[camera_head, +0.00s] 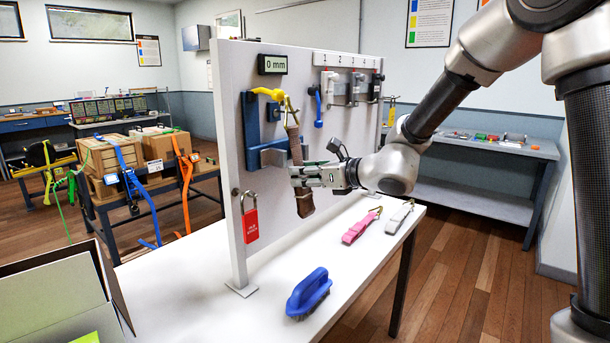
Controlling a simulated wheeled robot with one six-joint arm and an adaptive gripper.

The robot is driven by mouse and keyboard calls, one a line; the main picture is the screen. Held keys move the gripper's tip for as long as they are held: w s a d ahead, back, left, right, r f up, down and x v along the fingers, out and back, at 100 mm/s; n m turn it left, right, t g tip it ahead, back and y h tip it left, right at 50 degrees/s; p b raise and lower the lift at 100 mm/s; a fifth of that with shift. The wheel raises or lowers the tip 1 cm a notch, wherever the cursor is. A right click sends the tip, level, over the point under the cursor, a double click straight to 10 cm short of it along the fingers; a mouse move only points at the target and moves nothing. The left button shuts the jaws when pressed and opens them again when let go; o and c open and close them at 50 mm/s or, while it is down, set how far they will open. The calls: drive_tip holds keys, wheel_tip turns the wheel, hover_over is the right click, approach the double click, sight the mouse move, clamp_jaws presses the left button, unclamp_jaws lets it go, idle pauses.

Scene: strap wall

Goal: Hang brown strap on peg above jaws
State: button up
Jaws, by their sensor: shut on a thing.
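The brown strap (295,147) hangs upright in front of the white panel, with a brass-coloured loop (289,104) at its top. My gripper (301,177) is shut on the strap's lower half, and its tail shows below the fingers. The yellow peg (266,92) sticks out of the panel above the blue jaw fixture (252,128). The loop is right at the peg's end; I cannot tell whether it is around the peg or only beside it. The grey jaws (271,153) are just behind and left of the strap, partly hidden by it.
A display (272,64) reads 0 mm.

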drive_tip(key=o, duration=1.2)
drive_tip(key=shift+o, duration=0.2)
drive_tip(key=shift+r, duration=0.1)
